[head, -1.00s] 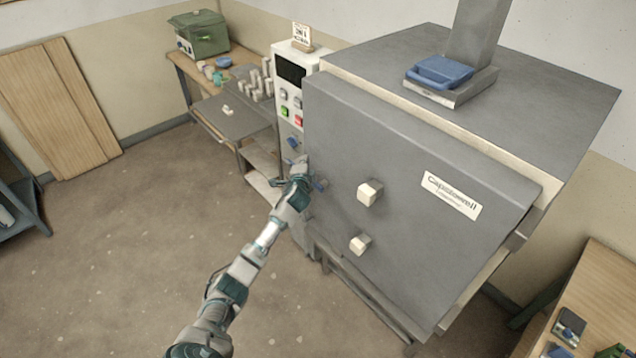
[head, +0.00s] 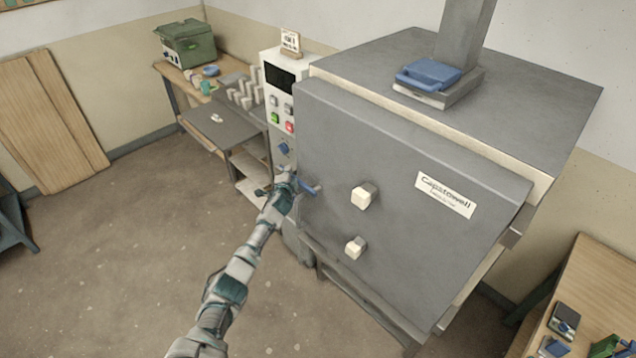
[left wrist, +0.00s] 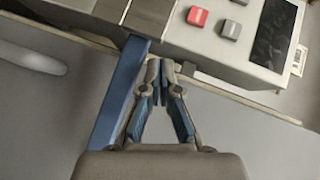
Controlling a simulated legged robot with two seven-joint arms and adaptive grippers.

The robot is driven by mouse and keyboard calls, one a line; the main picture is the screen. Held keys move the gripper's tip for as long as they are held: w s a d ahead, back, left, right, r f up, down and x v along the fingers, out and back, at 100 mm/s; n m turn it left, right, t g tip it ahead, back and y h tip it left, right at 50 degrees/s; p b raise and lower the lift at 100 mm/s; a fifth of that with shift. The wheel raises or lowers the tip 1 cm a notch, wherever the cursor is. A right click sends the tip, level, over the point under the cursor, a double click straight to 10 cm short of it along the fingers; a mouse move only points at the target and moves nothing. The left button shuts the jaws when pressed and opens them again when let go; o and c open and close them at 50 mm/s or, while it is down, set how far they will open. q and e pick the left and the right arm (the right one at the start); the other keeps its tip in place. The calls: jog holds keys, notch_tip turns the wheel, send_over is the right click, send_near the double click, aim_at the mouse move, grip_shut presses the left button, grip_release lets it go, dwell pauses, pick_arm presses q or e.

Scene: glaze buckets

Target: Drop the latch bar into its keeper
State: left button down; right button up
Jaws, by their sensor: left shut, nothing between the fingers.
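The latch bar (left wrist: 117,100) is a straight blue bar in the left wrist view, slanting up to a dark grey block (left wrist: 150,14) at the cabinet's edge. That block may be the keeper; I cannot tell whether the bar is seated in it. In the head view a short blue piece of the bar (head: 311,188) shows at the kiln door's left edge. My left gripper (left wrist: 160,72) is shut and empty, its tips just right of the bar. In the head view my left gripper (head: 281,182) is at the door's left edge and hides part of the latch. My right gripper is not in view.
The grey kiln door (head: 400,210) has two pale knobs. The white control cabinet (head: 270,95) with red and green buttons stands left of it. A workbench (head: 225,125) is behind, and a wooden table (head: 590,280) is at right.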

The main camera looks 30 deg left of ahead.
pick_arm(q)
jog(key=shift+f, duration=0.2)
dwell(0.5)
jog(key=s+a+r+p, duration=0.2)
jog(key=s+r+p, duration=0.2)
jog(key=r, duration=0.6)
jog(key=shift+s+a+r, duration=0.25)
jog(key=shift+s+r, duration=0.05)
jog(key=shift+s, duration=0.95)
jog(key=shift+d+r, duration=0.1)
